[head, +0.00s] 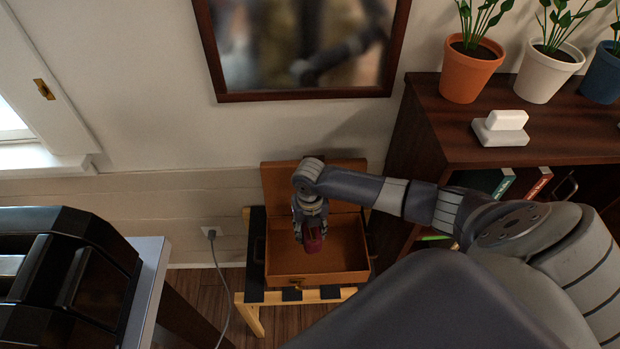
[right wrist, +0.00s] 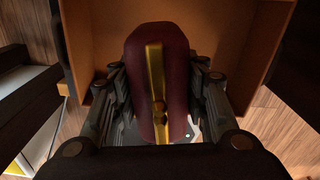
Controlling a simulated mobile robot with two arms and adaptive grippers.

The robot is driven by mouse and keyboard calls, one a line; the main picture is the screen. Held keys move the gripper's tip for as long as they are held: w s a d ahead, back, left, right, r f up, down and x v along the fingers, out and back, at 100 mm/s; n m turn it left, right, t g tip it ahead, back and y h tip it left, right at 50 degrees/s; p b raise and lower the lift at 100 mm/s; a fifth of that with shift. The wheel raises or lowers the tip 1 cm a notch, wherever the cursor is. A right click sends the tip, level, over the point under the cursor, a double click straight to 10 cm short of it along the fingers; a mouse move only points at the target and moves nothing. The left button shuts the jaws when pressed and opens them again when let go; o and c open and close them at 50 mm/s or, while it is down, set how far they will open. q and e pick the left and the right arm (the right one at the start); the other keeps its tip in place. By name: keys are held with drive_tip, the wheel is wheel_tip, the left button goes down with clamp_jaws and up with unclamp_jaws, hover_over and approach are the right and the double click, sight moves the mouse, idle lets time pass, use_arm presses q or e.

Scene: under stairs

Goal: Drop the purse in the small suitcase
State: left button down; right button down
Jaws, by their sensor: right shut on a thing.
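The purse (right wrist: 178,75) is dark red with a gold clasp strip. It is held between the fingers of my right gripper (right wrist: 160,110), which is shut on it. In the head view the purse (head: 314,240) hangs below the right gripper (head: 310,225), over the open small suitcase (head: 318,279). The suitcase is brown-orange, its lid raised at the back against the wall. From the head view I cannot tell how far the purse is above the suitcase floor. The arm hides part of the lid. My left gripper is not in view.
The suitcase rests on a wooden stand (head: 250,298) with dark straps. A dark wooden cabinet (head: 430,130) with potted plants (head: 470,65) stands at right. A framed mirror (head: 300,95) hangs above. A grey-edged table (head: 148,285) with a black object stands at left.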

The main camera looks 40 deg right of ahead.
drive_tip(key=shift+f, duration=0.5)
drive_tip(key=c, duration=0.8)
unclamp_jaws()
drive_tip(key=shift+r, duration=0.1)
drive_tip(key=shift+c, duration=0.2)
